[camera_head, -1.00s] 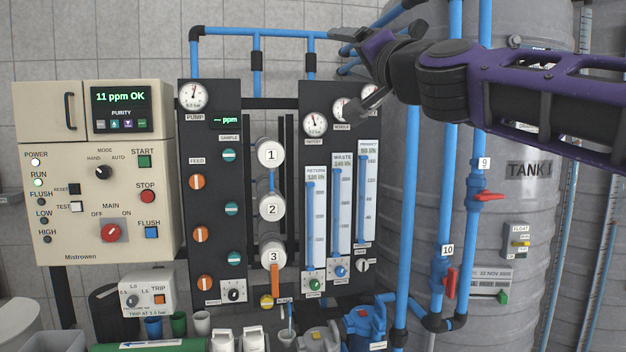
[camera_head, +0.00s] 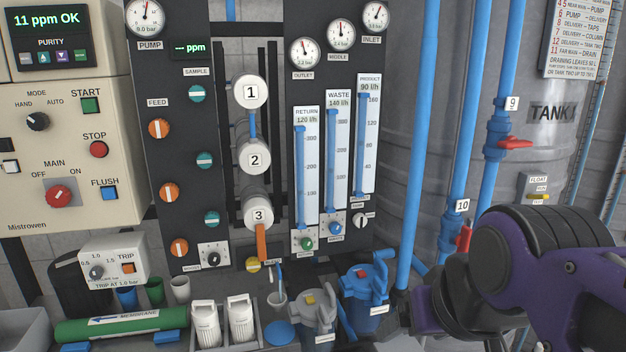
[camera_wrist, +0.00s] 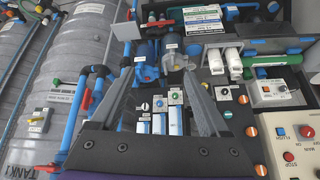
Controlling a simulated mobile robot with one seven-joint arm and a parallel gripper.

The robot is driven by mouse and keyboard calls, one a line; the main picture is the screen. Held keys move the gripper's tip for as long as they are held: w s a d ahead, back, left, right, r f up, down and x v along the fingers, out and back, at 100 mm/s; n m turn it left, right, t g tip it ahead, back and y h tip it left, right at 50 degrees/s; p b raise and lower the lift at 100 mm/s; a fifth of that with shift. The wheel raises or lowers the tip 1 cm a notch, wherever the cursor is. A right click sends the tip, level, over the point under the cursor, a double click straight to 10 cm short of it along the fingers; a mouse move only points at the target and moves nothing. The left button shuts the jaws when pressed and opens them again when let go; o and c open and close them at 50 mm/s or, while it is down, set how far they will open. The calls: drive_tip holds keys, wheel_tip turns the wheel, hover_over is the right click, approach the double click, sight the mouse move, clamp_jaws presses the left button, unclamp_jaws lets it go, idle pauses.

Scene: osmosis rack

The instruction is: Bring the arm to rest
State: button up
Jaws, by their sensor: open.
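The gripper fingers are not clearly seen in the head view. In the wrist view my gripper (camera_wrist: 165,100) shows two grey fingers spread wide apart with nothing between them. Beyond the fingers are the flowmeters and the blue housing (camera_wrist: 147,72). I cannot see any contact with the rack.
The black rack panel (camera_head: 190,130) carries gauges, valves and flowmeters (camera_head: 338,160). Blue pipes (camera_head: 418,130) with red-handled valves (camera_head: 515,142) stand near my arm, before the grey tank (camera_head: 560,145). White canisters (camera_head: 240,318) and a blue housing (camera_head: 365,300) stand low in front.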

drive_tip(key=shift+s+d+f+g+h, duration=0.2)
drive_tip(key=shift+s+d+f+g, duration=0.15)
drive_tip(key=shift+f, duration=0.2)
drive_tip(key=shift+s+d+f+g+h, duration=0.15)
drive_tip(key=shift+s+d+f+h, duration=0.05)
drive_tip(key=shift+d+f, duration=0.3)
